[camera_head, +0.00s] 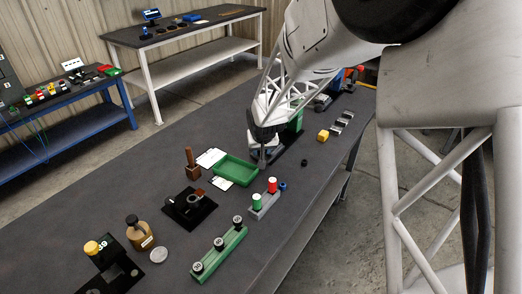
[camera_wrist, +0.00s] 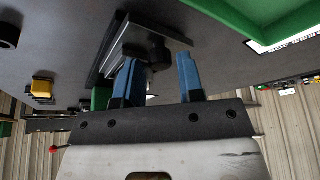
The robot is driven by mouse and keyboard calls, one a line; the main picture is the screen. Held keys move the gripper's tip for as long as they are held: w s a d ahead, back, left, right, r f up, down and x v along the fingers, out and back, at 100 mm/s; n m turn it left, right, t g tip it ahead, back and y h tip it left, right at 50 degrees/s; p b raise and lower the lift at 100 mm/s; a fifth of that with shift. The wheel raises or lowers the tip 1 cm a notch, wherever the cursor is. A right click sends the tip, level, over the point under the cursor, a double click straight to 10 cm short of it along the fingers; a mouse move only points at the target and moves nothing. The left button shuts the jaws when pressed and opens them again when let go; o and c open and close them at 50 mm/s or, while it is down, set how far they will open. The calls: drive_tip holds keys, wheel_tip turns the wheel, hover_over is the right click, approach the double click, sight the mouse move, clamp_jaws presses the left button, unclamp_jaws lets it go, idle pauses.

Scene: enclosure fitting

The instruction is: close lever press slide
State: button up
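In the wrist view, a grey metal rail-like slide (camera_wrist: 128,38) on a dark base runs slantwise ahead of my gripper, with a round black knob (camera_wrist: 158,50) at its near side. My gripper (camera_wrist: 160,64) has two blue fingers spread apart, one on each side of the knob in this view. A gap shows toward the right finger; whether the left finger touches is unclear. In the head view, my gripper (camera_head: 263,153) is low over the table beside a green upright block (camera_head: 297,120) on a black base. My arm hides most of this fixture there, and no lever is clearly visible.
A green tray (camera_head: 235,171) lies left of my gripper. A grey block with red and green buttons (camera_head: 264,200) stands nearer the camera. A yellow block (camera_head: 323,135) and a small black ring (camera_head: 304,162) lie to the right.

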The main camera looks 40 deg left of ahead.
drive_tip(key=shift+w+a+f, duration=0.1)
drive_tip(key=shift+w+f, duration=0.05)
drive_tip(key=shift+f, duration=0.2)
clamp_jaws()
drive_tip(key=shift+w, duration=3.6)
unclamp_jaws()
drive_tip(key=shift+r, duration=0.1)
